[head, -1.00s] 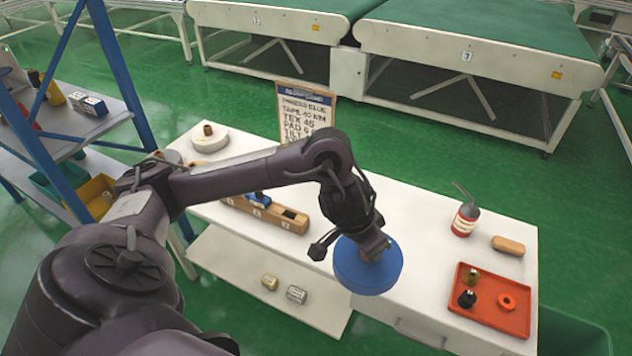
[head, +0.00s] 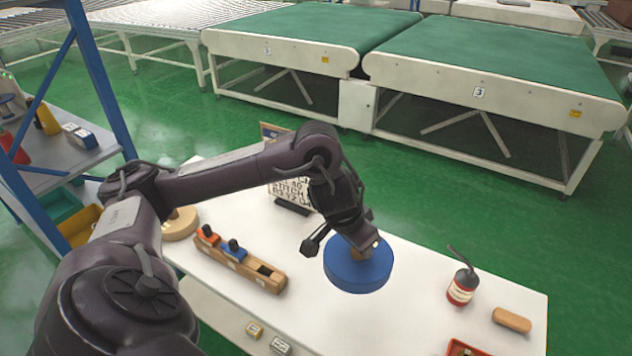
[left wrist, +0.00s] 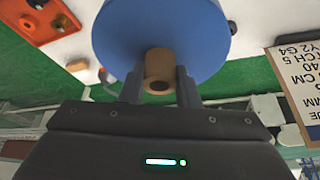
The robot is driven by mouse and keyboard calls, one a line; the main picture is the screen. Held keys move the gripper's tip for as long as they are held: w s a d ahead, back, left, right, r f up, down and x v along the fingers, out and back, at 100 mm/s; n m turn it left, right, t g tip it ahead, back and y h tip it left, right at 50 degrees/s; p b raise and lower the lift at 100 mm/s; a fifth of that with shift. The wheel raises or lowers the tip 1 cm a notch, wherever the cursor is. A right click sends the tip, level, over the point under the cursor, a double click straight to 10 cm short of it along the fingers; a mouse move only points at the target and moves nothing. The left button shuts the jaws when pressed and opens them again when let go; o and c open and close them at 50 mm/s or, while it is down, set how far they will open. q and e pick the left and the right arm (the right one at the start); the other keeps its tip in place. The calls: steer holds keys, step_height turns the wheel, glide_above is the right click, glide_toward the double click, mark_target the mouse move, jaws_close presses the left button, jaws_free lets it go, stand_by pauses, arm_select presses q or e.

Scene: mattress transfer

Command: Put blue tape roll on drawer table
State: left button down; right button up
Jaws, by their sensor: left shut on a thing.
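The blue tape roll (head: 358,268) is a thick blue disc with a brown core. My left gripper (head: 368,246) is shut on that core from above. In the left wrist view the roll (left wrist: 160,28) fills the top middle, with the brown core between the two fingers of my left gripper (left wrist: 160,88). The white drawer table (head: 425,290) lies below the roll. I cannot tell whether the roll touches the tabletop. My right gripper is in neither view.
A wooden block (head: 240,268) with orange and blue pieces stands left of the roll. A red and white can (head: 462,288), a tan block (head: 511,320) and a red tray (head: 465,347) lie to the right. A sign (head: 290,190) stands behind the arm. Tabletop around the roll is clear.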

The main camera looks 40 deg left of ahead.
arm_select(q)
step_height(320, 180, down, 20)
steer(key=b, duration=0.8)
steer(key=shift+a, duration=0.1)
steer(key=shift+r, duration=0.1)
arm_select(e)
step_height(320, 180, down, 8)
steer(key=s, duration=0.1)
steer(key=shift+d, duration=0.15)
arm_select(q)
steer(key=c, duration=1.1)
jaws_free()
steer(key=shift+s, duration=0.1)
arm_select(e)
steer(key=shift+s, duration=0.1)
